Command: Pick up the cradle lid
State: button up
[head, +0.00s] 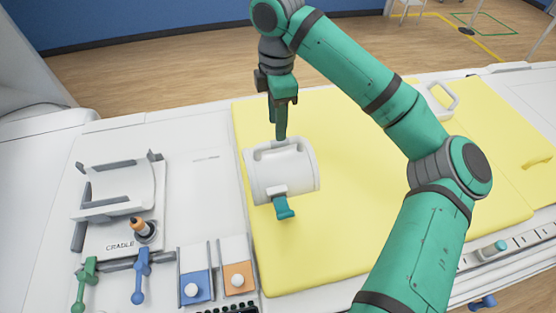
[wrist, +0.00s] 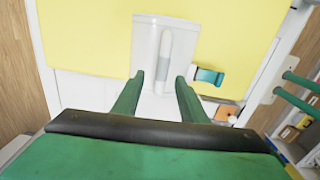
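The cradle lid (head: 265,178) is a white, curved shell with a raised bar handle on top and a teal latch (head: 284,208) on its near side. It lies on the yellow pad (head: 350,245). In the wrist view the lid (wrist: 147,45) shows with its pale handle (wrist: 165,50) running lengthwise. My gripper (head: 281,136) points down over the lid's far side. In the wrist view the green fingers of my gripper (wrist: 160,77) are apart, one on each side of the handle's line, with nothing between them gripped. Whether they touch the lid is unclear.
At left, a white cradle (head: 115,190) with grey edges stands on a plate marked CRADLE. An orange-tipped knob (head: 145,230), green lever (head: 85,280), blue lever (head: 141,275), and blue and orange trays (head: 238,278) sit nearby.

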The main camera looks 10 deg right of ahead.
send_over(279, 158)
jog(key=w, duration=0.1)
jog(key=shift+w+f, duration=0.1)
jog(key=shift+f, duration=2.6)
jog(key=shift+d, duration=0.1)
grip_shut()
jog(key=shift+w, duration=0.15)
jog(key=shift+d, duration=0.1)
jog(key=shift+a, duration=0.2)
jog(key=shift+s+d, duration=0.1)
jog(key=shift+s, duration=0.1)
